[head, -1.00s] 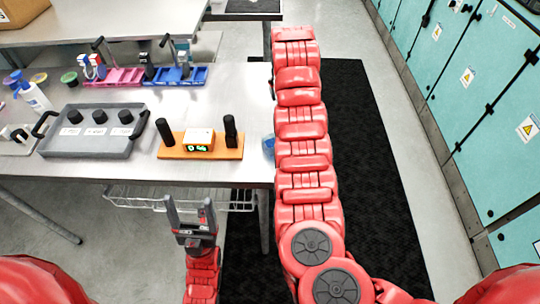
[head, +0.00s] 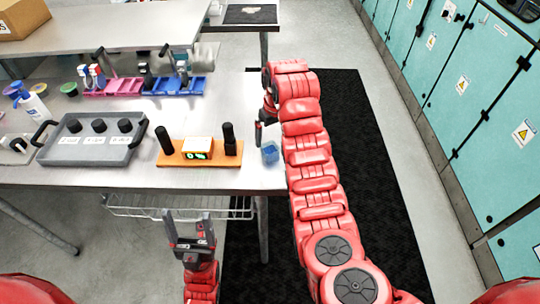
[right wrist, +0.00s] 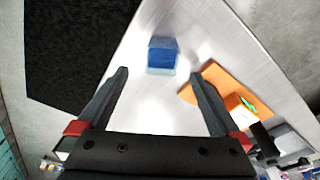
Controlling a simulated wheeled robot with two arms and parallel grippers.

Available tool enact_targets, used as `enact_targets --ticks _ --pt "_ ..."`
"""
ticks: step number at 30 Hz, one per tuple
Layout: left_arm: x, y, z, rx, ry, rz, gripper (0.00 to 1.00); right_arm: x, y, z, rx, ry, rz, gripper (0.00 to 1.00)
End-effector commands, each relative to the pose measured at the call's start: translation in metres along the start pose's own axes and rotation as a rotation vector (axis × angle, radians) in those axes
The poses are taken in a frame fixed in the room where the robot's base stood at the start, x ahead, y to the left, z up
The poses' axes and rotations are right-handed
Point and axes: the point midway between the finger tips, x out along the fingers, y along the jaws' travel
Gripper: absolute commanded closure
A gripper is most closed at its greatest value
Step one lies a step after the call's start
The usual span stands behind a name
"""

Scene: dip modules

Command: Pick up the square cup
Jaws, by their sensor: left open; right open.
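The square cup is a small blue, see-through cup (head: 270,152) near the right edge of the metal table, right of the orange board. It also shows in the right wrist view (right wrist: 162,55), just beyond the fingertips and between their lines. My right gripper (head: 262,124) is over the table's right edge, a little behind the cup in the head view, partly hidden by my arm. In the right wrist view its fingers (right wrist: 160,75) are apart and empty. My left gripper (head: 188,216) is open and empty, in front of the table's front edge, fingers pointing up.
The orange board (head: 180,160) with a display and black posts stands left of the cup. A grey tray (head: 95,155) with black knobs lies further left. Pink (head: 115,87) and blue bins (head: 185,85) are behind. Bare table surrounds the cup.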

Motion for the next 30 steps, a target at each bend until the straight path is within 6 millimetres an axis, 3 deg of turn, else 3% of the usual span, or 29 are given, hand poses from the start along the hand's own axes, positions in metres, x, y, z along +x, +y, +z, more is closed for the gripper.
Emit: enact_targets --ticks 8,14,18,29,30 --pt "0.012 -0.001 -0.002 0.000 0.000 0.000 0.21 0.025 0.000 0.000 0.000 -0.001 0.001 0.00" --pt "0.040 -0.002 -0.007 0.000 0.000 0.000 0.21 0.050 -0.005 0.006 -0.001 -0.011 -0.001 0.00" --pt "0.040 -0.002 -0.007 0.000 0.000 0.000 0.21 0.067 -0.004 0.005 0.001 -0.006 -0.003 0.00" --pt "0.041 -0.002 -0.007 0.000 0.000 0.000 0.21 0.076 -0.003 0.004 0.000 0.001 0.001 0.00" --pt "0.041 -0.002 -0.007 0.000 0.000 0.000 0.21 0.076 -0.003 0.004 0.000 0.001 0.001 0.04"
